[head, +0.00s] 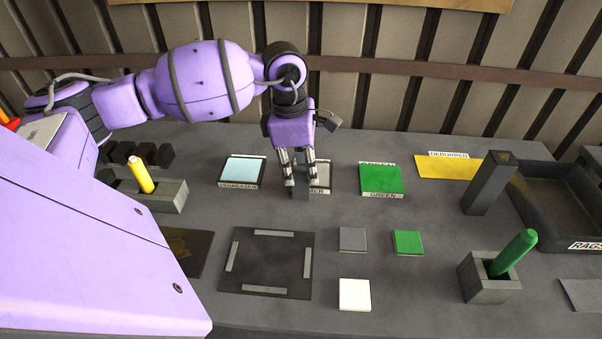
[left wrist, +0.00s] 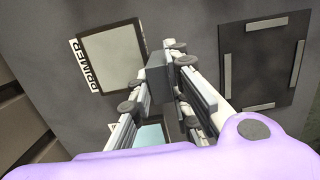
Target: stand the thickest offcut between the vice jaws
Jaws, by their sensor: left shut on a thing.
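My left gripper (head: 300,178) points down over the table and is shut on a small dark grey block (head: 301,188). The block also shows between the fingertips in the left wrist view (left wrist: 158,72). In the head view it is in front of the grey pad labelled PRIMER (head: 322,174), partly covering it. I cannot tell whether the block touches the table. Flat square pieces lie at centre right: grey (head: 352,239), green (head: 408,242) and white (head: 354,294). I cannot make out a vice with certainty. My right gripper is out of view.
A dark plate with four light bars (head: 268,262) lies front centre. Grey holders carry a yellow stick (head: 141,175) and a green stick (head: 513,253). A tall grey post (head: 488,183) stands by the RAGS tray (head: 586,246). Pale blue (head: 244,169) and green (head: 381,179) pads flank the gripper.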

